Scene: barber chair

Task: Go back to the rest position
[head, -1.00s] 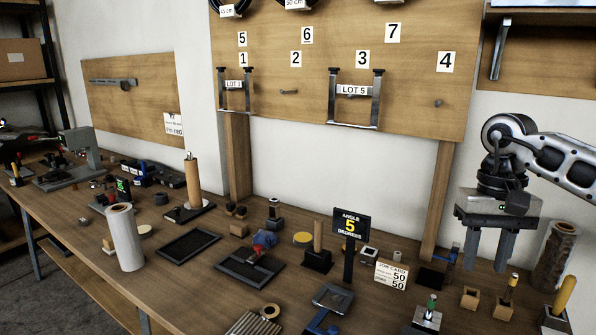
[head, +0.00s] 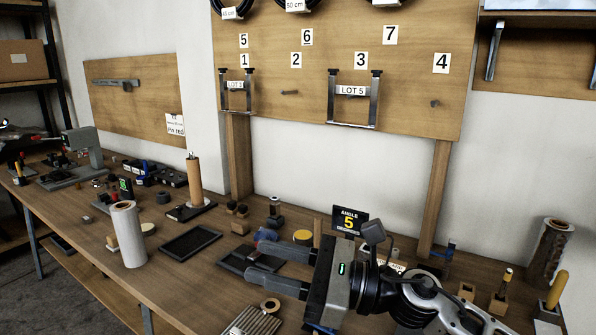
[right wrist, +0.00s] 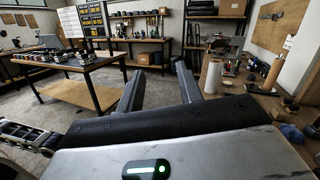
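My right gripper (head: 256,262) is over the workbench (head: 180,285) at the lower middle of the head view, with its fingers pointing left. Its two fingers are apart with nothing between them. In the right wrist view the fingers (right wrist: 158,78) also stand apart and point out over the open room. The gripper and arm hide part of the bench front and the things behind them. My left gripper is not in view.
A white roll (head: 127,235) stands left of my fingers, and a black tray (head: 190,243) lies nearby. Wooden blocks with yellow handles (head: 556,292) are at right. Open floor (right wrist: 150,107) shows between the benches.

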